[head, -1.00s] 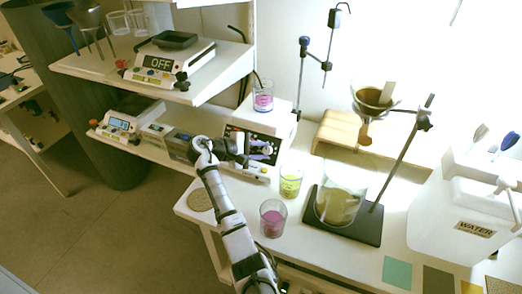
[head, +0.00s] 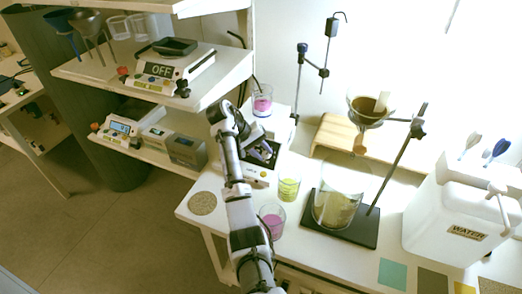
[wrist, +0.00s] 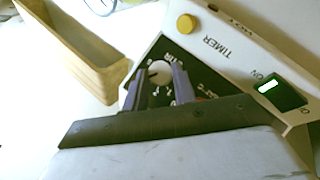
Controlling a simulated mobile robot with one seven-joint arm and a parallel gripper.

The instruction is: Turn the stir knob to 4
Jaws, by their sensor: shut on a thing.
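The white stirrer unit (head: 281,119) stands at the back of the bench, with a beaker of pink liquid (head: 262,104) on top. Its dark front panel is largely hidden by my gripper (head: 266,154) in the head view. In the wrist view, the round pale stir knob (wrist: 159,71) sits on the black panel beside partly covered "STIR" lettering. My gripper (wrist: 160,84) has one finger on each side of the knob and is shut on it. Some dial numbers show around the knob, but I cannot tell its exact setting.
A yellow beaker (head: 289,189) and a pink beaker (head: 272,218) stand near my arm. A large beaker (head: 338,207) stands on the dark stand base to the right. A yellow button (wrist: 186,24) and a lit switch (wrist: 268,87) are on the unit.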

